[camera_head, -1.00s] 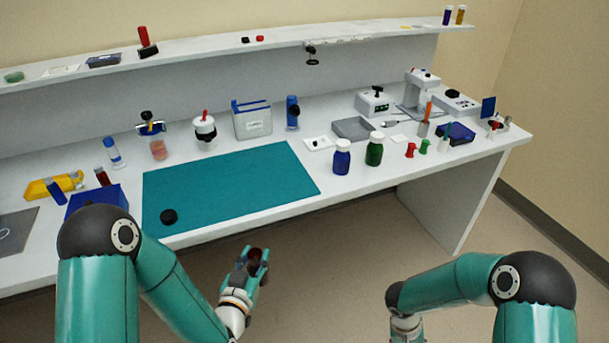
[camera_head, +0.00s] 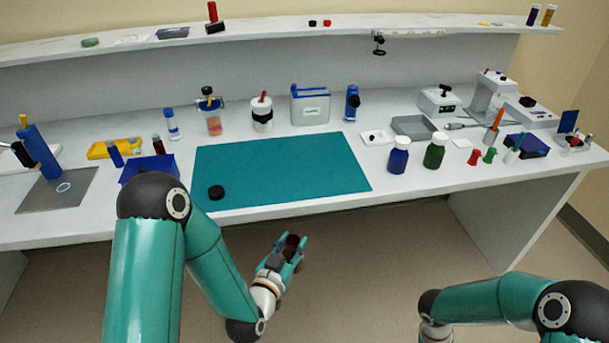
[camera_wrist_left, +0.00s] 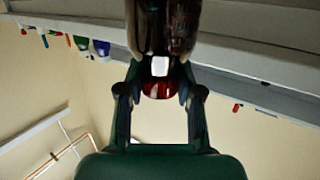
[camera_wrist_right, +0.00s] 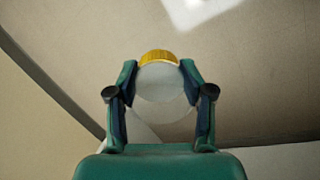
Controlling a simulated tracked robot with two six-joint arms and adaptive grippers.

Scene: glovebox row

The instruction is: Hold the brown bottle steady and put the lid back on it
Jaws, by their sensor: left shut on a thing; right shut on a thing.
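The brown bottle (camera_head: 291,242), dark and reddish, is held in my left gripper (camera_head: 292,246), below and in front of the bench's front edge. In the left wrist view the bottle (camera_wrist_left: 168,25) sits between both fingers, with a white label patch and a red lower end. A black round lid (camera_head: 216,192) lies on the teal mat (camera_head: 290,165), near its front left corner. My right gripper is outside the head view. In the right wrist view it (camera_wrist_right: 158,80) is shut on a pale, whitish round thing (camera_wrist_right: 160,83) with a yellow ribbed rim.
A blue bottle (camera_head: 398,160) and a green bottle (camera_head: 434,154) stand right of the mat. A blue box (camera_head: 150,168) stands to its left. A white jar (camera_head: 262,116) and a container (camera_head: 310,106) stand behind it. Most of the mat is bare.

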